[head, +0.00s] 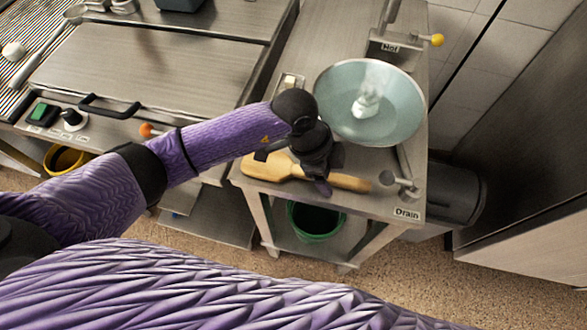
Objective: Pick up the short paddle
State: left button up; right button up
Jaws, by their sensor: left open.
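A light wooden paddle (262,168) lies flat along the front of the metal counter, below the sink. Its wide part is to the left, and its narrower end (350,182) sticks out to the right of my gripper. My left gripper (321,185) points down over the middle of the paddle and hides that part. Its jaws are open. I cannot tell whether the fingers touch the paddle or straddle it. My right gripper is out of view.
A pale round sink (335,108) with running water is just behind the gripper. A small metal drain lever (396,180) stands right of the paddle. A griddle (150,65) fills the left. A green bucket (315,222) sits below the counter.

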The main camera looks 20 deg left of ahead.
pick_arm(q)
jog(key=shift+f, duration=0.15)
jog(key=shift+c, duration=0.3)
grip_shut()
